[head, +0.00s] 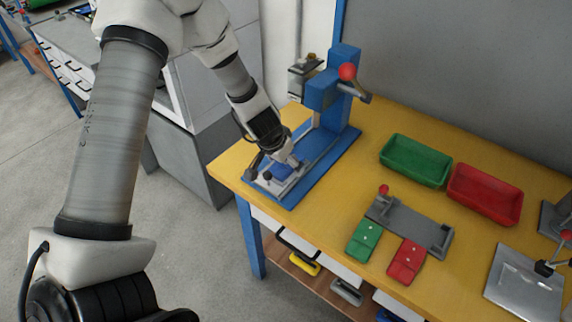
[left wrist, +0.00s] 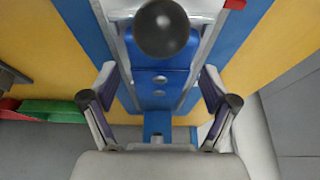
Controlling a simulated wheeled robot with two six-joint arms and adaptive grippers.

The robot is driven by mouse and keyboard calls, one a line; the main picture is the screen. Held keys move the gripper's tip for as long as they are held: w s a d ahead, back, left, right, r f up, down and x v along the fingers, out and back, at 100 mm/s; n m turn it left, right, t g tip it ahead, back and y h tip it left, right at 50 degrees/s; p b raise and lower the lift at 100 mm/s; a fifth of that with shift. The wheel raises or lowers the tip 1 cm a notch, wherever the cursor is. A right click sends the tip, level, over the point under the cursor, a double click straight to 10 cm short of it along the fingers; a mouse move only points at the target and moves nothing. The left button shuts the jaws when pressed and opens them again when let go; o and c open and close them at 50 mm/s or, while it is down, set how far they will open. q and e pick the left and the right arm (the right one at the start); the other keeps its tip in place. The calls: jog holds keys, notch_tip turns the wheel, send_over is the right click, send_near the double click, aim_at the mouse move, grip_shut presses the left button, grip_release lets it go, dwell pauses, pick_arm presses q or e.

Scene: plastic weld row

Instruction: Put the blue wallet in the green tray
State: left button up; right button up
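The blue wallet (left wrist: 160,82) shows two pale round dots and lies in a metal fixture on the blue press base. In the head view a small blue patch of it (head: 283,168) shows under my left gripper (head: 290,160), which is low over the fixture. In the left wrist view the left gripper's fingers (left wrist: 157,88) are apart, one on each side of the wallet; I see no grip on it. The green tray (head: 415,160) looks empty and stands at the back of the yellow table, right of the press. My right gripper is not in view.
A blue press (head: 336,92) with a red-balled lever rises behind my left gripper. A black knob (left wrist: 162,28) stands close by the wallet. A red tray (head: 485,195) adjoins the green one. A green wallet (head: 364,240) and red wallet (head: 406,261) lie by a grey fixture (head: 410,224).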

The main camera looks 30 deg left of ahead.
pick_arm(q)
jog(key=c, duration=1.1)
jog(key=shift+r, duration=0.1)
